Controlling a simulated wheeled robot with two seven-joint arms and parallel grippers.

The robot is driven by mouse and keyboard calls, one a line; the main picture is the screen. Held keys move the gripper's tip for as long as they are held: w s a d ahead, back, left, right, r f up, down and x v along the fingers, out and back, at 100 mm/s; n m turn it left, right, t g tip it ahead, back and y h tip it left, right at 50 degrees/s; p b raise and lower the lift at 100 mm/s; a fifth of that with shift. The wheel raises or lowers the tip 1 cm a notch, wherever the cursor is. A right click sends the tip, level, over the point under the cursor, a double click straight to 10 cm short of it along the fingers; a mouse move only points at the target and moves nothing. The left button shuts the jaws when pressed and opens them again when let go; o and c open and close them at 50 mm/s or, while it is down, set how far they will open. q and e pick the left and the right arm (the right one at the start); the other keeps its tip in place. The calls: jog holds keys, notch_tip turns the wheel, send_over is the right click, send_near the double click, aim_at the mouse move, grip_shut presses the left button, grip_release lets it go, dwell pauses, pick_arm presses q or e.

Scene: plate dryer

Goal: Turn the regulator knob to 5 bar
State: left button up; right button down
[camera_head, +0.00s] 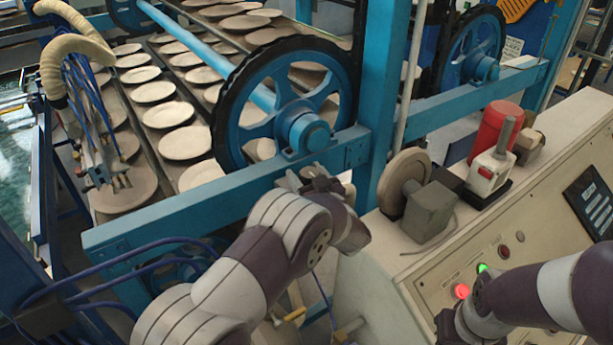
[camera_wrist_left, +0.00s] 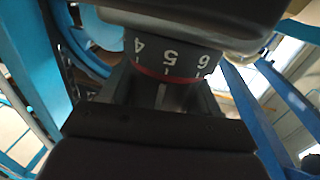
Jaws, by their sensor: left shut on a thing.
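The regulator knob (camera_wrist_left: 172,58) shows in the left wrist view as a black collar with white numbers 4, 5 and 6, upside down, above a red ring. The 5 is near the middle, with 4 to its left and 6 to its right. My left gripper (camera_wrist_left: 160,97) is shut on the knob, its dark fingers close around it. In the head view my left gripper (camera_head: 318,182) is at the blue beam; the knob is hidden there. My right arm's end (camera_head: 460,322) is low at the right, by the control panel; its fingers cannot be made out.
A blue beam (camera_head: 215,198) crosses behind my left arm, with a large blue wheel (camera_head: 285,105) above it. Round plates (camera_head: 168,115) lie in rows on racks. The control panel (camera_head: 450,265) has lit green and red buttons. A red cylinder (camera_head: 495,130) stands on the cabinet.

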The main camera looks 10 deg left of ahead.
pick_arm(q)
jog(key=o, duration=1)
jog(key=shift+c, duration=0.2)
jog(key=b+v, duration=0.4)
jog(key=v, duration=0.8)
jog(key=shift+s+d, duration=0.2)
jog(key=shift+s, duration=0.05)
